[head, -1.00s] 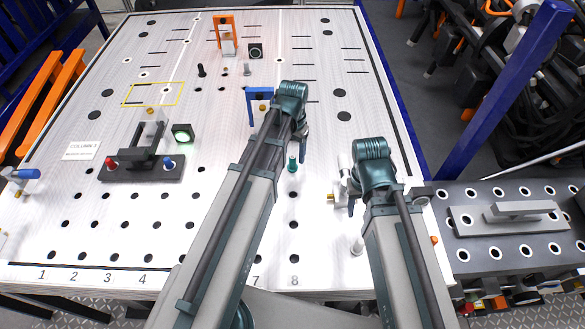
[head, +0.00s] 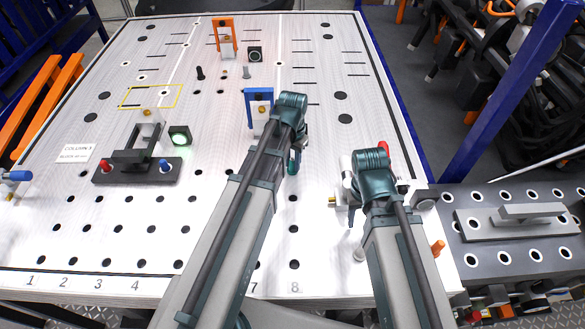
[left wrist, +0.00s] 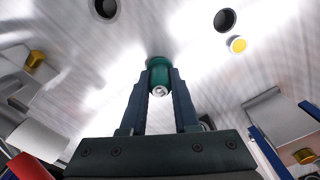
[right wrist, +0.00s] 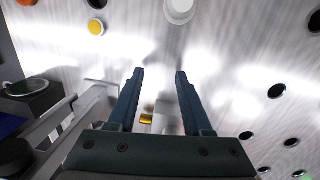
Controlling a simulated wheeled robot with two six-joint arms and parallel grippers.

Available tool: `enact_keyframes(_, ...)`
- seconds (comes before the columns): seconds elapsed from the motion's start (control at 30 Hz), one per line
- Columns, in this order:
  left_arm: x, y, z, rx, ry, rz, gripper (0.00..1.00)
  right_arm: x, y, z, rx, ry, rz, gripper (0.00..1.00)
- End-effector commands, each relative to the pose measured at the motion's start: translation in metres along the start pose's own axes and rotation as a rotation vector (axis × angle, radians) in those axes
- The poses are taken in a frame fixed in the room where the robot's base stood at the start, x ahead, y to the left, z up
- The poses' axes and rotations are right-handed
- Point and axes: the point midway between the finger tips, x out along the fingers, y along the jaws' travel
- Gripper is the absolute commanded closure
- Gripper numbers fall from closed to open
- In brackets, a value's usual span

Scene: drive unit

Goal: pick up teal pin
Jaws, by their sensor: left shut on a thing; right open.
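The teal pin (left wrist: 160,72) shows between the fingertips of my left gripper (left wrist: 160,88) in the left wrist view. The fingers are shut on it, and its pale round end faces the camera. In the head view the teal pin (head: 293,166) shows below my left gripper (head: 298,152), partly hidden by the fingers. I cannot tell whether the pin is clear of the board. My right gripper (right wrist: 157,78) is open with nothing between its fingertips, over the board's right side.
A blue arch (head: 258,108) stands just left of my left gripper. A dark fixture (head: 137,168) with red and blue knobs is at left. A grey fixture (head: 343,190) is beside my right gripper. A grey perforated table (head: 470,247) adjoins at right. The board's front middle has free holes.

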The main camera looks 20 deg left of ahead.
Motion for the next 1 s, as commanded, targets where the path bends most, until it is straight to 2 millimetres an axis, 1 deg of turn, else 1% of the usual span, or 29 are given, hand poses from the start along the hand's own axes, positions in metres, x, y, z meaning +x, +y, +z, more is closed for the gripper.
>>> enact_keyframes(0.37,0.000,0.000,0.000,0.000,0.000,0.000,1.00,0.000,0.000,0.000,0.000,0.000,0.000,0.50)
enact_keyframes(0.57,-0.007,0.000,0.000,0.000,0.000,0.000,1.00,-0.007,0.001,0.000,0.001,0.000,0.000,0.50)
enact_keyframes(0.77,-0.027,0.000,0.000,0.000,0.000,0.000,1.00,-0.027,0.003,0.002,0.005,0.000,-0.001,0.50)
enact_keyframes(1.0,-0.064,0.000,0.000,0.000,0.000,0.000,1.00,-0.064,0.006,0.004,0.012,0.000,-0.002,0.50)
